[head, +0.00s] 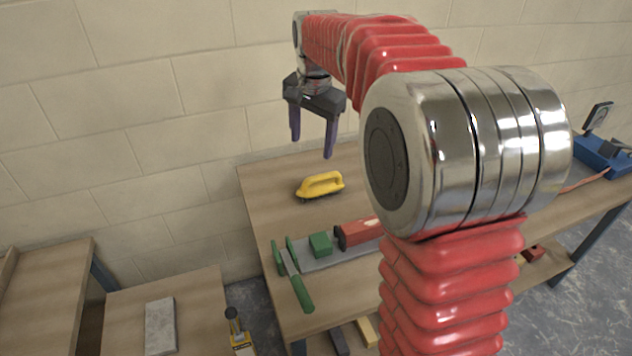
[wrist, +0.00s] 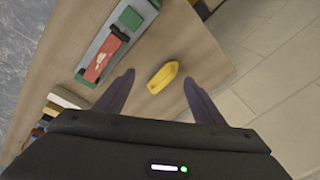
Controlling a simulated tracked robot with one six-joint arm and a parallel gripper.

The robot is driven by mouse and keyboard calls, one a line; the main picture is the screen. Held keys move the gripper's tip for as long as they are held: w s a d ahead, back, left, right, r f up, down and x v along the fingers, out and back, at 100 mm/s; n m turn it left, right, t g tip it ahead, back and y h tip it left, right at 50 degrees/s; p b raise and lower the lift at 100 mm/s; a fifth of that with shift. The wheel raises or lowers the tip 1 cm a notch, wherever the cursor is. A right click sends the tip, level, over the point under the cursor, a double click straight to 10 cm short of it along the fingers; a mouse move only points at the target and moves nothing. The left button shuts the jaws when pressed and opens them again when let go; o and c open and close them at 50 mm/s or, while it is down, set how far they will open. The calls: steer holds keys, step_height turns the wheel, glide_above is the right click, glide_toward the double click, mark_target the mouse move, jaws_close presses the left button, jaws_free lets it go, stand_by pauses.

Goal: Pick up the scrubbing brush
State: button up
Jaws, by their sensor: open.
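The scrubbing brush (head: 320,185) is yellow with a raised handle and dark bristles underneath. It stands on the wooden bench near the wall end in the head view. In the wrist view the brush (wrist: 163,77) lies between and beyond the two fingertips. My gripper (head: 312,147) has dark purple fingers that point down. It is open and empty, above the bench and apart from the brush. It also shows in the wrist view (wrist: 158,78), with its fingers spread to either side of the brush.
The wall (head: 200,80) rises behind the bench. The bench around the brush is clear.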

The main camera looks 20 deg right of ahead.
steer(key=w+d+f+m+g, duration=0.1)
steer(key=w+d+f+m, duration=0.25)
steer(key=w+f, duration=0.35)
steer(key=m+g, duration=0.1)
steer(key=m, duration=0.3)
glide_above(321, 186)
steer(key=shift+n, duration=0.25)
step_height(321, 186, down, 8)
steer(key=shift+s, duration=0.1)
steer(key=shift+f, duration=0.1)
step_height(321, 186, down, 8)
steer(key=shift+f, duration=0.2)
steer(key=shift+f, duration=2.6)
steer(key=shift+c, duration=0.7)
